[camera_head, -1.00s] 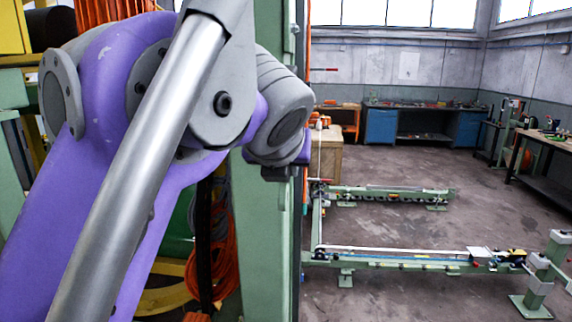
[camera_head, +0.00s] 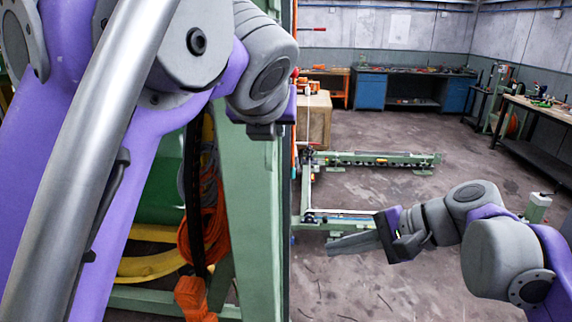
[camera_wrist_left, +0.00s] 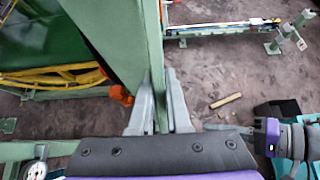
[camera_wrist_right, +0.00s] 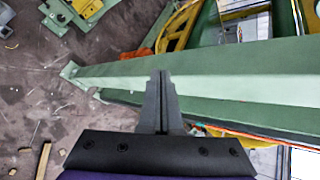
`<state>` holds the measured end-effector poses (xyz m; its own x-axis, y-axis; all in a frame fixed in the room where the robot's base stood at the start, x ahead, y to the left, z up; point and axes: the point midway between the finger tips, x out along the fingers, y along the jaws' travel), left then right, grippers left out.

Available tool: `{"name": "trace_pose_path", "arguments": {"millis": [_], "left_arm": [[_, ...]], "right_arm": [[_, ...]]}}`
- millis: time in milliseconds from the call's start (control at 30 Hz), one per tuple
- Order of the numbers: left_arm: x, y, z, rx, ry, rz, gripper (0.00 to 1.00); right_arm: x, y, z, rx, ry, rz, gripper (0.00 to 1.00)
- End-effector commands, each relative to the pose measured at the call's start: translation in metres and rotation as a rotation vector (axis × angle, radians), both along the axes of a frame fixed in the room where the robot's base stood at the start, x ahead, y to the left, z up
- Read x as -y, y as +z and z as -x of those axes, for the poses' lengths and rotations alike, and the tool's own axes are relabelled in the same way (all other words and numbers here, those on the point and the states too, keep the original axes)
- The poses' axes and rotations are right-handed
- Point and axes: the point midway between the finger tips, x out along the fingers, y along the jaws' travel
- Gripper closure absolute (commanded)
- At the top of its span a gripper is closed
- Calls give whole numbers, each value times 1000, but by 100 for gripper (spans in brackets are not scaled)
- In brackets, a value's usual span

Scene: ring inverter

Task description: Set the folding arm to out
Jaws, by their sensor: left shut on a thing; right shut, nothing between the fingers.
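A tall green metal post (camera_head: 252,205) stands in the middle of the head view. I cannot tell for sure which green part is the folding arm. My left gripper (camera_wrist_left: 160,105) is shut on a narrow green bar (camera_wrist_left: 158,62), which runs between its two fingers in the left wrist view. In the head view its fingers are hidden behind my left arm and the post. My right gripper (camera_head: 335,246) is shut and empty, pointing left toward the post. In the right wrist view its closed fingers (camera_wrist_right: 162,78) show in front of a long green beam (camera_wrist_right: 225,85).
A low green floor frame (camera_head: 375,159) lies behind the post. Orange cables (camera_head: 205,235) hang left of the post. Blue benches (camera_head: 415,90) line the back wall, and another bench (camera_head: 545,108) stands at right. A wooden piece (camera_wrist_left: 225,100) lies on the floor.

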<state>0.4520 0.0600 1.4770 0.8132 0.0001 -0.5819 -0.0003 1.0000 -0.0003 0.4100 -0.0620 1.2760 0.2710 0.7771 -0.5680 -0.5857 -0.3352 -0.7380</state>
Motion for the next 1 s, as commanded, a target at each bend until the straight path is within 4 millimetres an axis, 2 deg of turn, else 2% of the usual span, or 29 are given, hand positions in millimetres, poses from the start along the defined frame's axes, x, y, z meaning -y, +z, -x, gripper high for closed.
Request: {"name": "trace_pose_path", "arguments": {"millis": [33, 133, 200, 333, 433, 533, 900, 967, 1000], "left_arm": [[0, 2, -1, 6, -2, -1, 100], [0, 2, -1, 6, -2, -1, 100], [0, 2, -1, 6, -2, -1, 100], [0, 2, -1, 6, -2, -1, 100], [0, 2, -1, 7, -3, -2, 100], [0, 2, -1, 7, -3, -2, 100], [0, 2, -1, 7, -3, -1, 100], [0, 2, -1, 7, -3, -1, 100], [0, 2, -1, 7, -3, -1, 100]], "right_arm": [[-2, 28, -12, -30, -14, -85, 100], [-5, 75, -28, -81, -28, -240, 100], [-6, 99, -35, -108, -30, -319, 100], [-6, 126, -42, -135, -29, -406, 100], [-10, 132, -44, -142, -25, -430, 100], [-21, 130, -47, -142, -24, -432, 100], [-94, 112, -64, -141, -21, -430, 100], [-105, 109, -66, -142, -22, -429, 100], [-101, 117, -59, -140, -28, -429, 100]]}}
